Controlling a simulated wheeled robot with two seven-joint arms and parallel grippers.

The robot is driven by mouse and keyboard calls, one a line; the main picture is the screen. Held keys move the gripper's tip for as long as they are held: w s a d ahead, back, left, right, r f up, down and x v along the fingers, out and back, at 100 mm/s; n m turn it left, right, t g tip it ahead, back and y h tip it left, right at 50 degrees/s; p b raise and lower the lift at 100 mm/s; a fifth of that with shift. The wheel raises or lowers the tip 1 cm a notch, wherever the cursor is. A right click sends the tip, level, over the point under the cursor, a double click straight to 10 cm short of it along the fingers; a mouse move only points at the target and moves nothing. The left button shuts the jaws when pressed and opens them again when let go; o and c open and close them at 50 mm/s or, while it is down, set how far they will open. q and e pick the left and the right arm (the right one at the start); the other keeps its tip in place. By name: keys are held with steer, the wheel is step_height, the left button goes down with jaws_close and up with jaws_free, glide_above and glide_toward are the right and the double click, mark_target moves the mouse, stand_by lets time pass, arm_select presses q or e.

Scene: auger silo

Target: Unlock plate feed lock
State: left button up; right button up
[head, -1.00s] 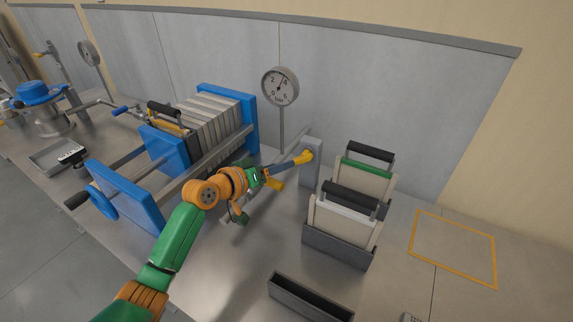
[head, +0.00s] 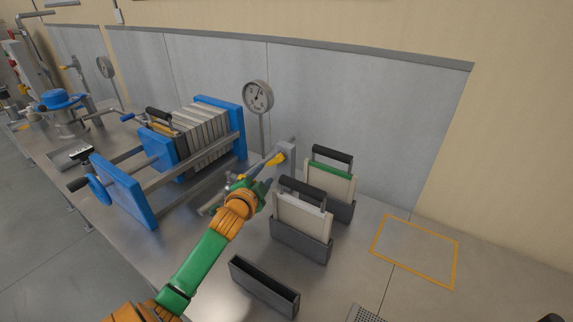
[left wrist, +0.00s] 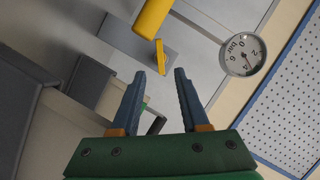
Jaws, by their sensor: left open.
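A grey post (head: 287,155) stands right of the plate press, with a yellow lever (head: 276,159) at its top. I cannot tell for certain that this is the plate feed lock. My left gripper (head: 267,171) is just in front of the lever, its blue fingers apart and pointing toward the post. In the left wrist view, the open fingers (left wrist: 159,74) have nothing between them. A yellow tab on a grey block (left wrist: 160,56) shows just beyond the tips, with a thicker yellow bar (left wrist: 152,14) above it. My right gripper is out of view.
The blue-framed plate press (head: 125,190) stands left of my arm. A pressure gauge (head: 258,96) rises behind the post. Handled plates in dark holders (head: 303,236) stand close at right. An empty dark tray (head: 264,287) lies in front. The orange outlined area (head: 415,252) is clear.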

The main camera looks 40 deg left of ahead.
mark_target(273, 164)
arm_select(q)
steer(key=b+x, duration=0.1)
steer(key=x, duration=0.8)
steer(key=shift+w+a+f+b, duration=0.15)
steer(key=shift+f+b, duration=0.05)
steer(key=shift+b, duration=0.15)
steer(key=shift+w+a+f, duration=0.1)
steer(key=shift+w+a, duration=0.25)
steer(key=shift+w, duration=0.25)
jaws_close()
